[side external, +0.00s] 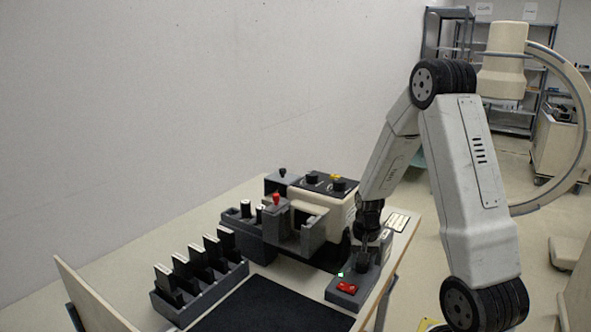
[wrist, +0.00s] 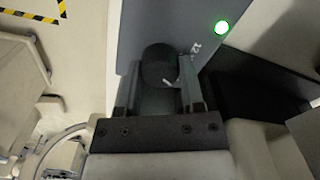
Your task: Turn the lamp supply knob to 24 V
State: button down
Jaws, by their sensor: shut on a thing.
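The lamp supply box (side external: 338,294) is a grey box at the table's right front corner, with a red rocker switch (side external: 348,287) and a lit green lamp (side external: 340,274). Its grey face also shows in the wrist view (wrist: 185,22), with the green lamp (wrist: 222,27) at upper right. The dark round knob (wrist: 158,62) sits between the fingers of my gripper (wrist: 160,80), which is shut on it. A white line shows on the knob near the right finger, beside small white print too blurred to read. In the side view my gripper (side external: 365,248) points down at the box and partly hides the knob.
A rack of several upright holders (side external: 200,278) is at left. A black mat (side external: 265,308) lies in front. A small plate (side external: 397,222) lies at right.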

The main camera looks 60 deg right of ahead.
jog(key=shift+c, duration=1.1)
grip_release()
jog(key=shift+r, duration=3.9)
jog(key=w+a+f+n+t, duration=0.1)
jog(key=w+a+n+t, duration=0.1)
jog(key=a+n, duration=1.1)
jog(key=a, duration=1)
jog(key=shift+a+t, duration=0.3)
jog(key=shift+a, duration=0.05)
